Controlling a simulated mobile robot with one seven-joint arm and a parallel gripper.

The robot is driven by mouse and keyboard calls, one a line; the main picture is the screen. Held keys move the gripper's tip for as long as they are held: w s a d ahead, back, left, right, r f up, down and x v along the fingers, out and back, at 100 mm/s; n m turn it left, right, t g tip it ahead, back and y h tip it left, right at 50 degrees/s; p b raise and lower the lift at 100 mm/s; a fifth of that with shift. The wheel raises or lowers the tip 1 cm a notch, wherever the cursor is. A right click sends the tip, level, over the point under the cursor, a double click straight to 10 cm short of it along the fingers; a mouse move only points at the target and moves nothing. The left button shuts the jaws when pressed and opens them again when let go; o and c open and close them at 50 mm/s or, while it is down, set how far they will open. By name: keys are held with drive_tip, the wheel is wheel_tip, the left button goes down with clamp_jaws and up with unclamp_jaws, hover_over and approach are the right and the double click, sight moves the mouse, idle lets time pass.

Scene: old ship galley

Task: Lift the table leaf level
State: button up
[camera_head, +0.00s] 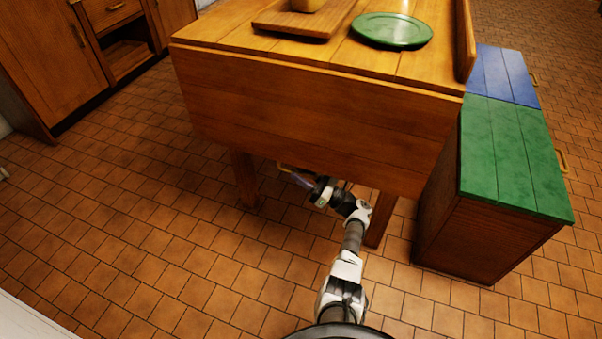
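The table leaf (310,115) is a wide wooden panel that hangs down from the front edge of the wooden table (225,32). My gripper (290,175) is low, at the leaf's lower edge left of its middle, and reaches in from the front right. A small brass-coloured bar (283,165), perhaps a handle, shows just below that edge beside the fingertips. The fingers are small and partly hidden, so I cannot tell whether they are open, shut or touching the bar.
On the table are a wooden board (290,22) with a yellowish item and a green plate (391,30). A green-topped chest (510,150) and a blue-topped one (500,73) stand close on the right. Cabinets (50,50) are at the left. The tiled floor at front left is clear.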

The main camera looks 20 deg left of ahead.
drive_tip(key=shift+a+r, duration=0.1)
drive_tip(key=shift+a, duration=0.15)
clamp_jaws()
idle(0.3)
